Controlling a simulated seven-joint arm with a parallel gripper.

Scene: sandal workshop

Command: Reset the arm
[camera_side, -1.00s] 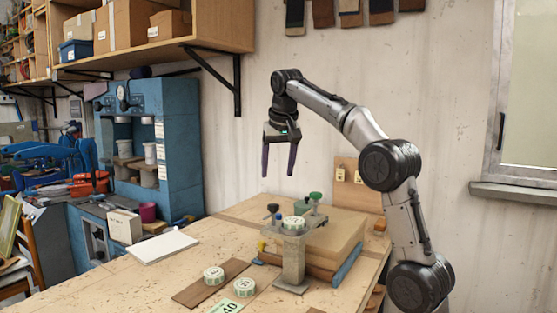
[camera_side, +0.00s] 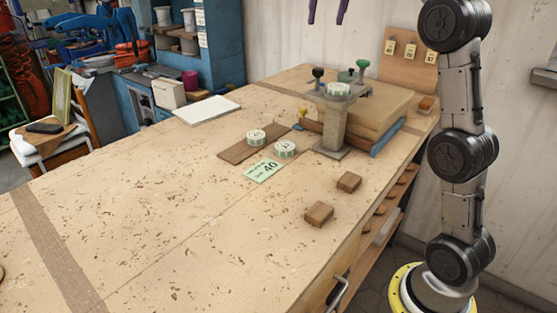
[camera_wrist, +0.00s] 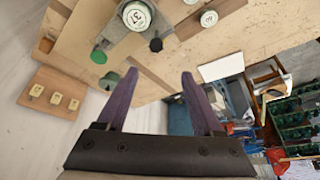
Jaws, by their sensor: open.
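My gripper (camera_side: 327,12) shows only as two dark purple fingertips at the top edge of the side view; the rest of it is out of frame. In the wrist view my gripper (camera_wrist: 159,76) is open, its two purple fingers apart with nothing between them. It hangs in the air above and behind the wooden workbench (camera_side: 150,215), clear of everything on it. Below it stands a grey clamp stand (camera_side: 333,125) with a round white-and-green disc (camera_side: 338,90) on top. The disc also shows in the wrist view (camera_wrist: 136,15), marked 37.
Two wooden blocks (camera_side: 319,212) (camera_side: 349,181) lie nearer the front edge. A tag board (camera_side: 408,60) stands behind. The bench's left half is mostly clear.

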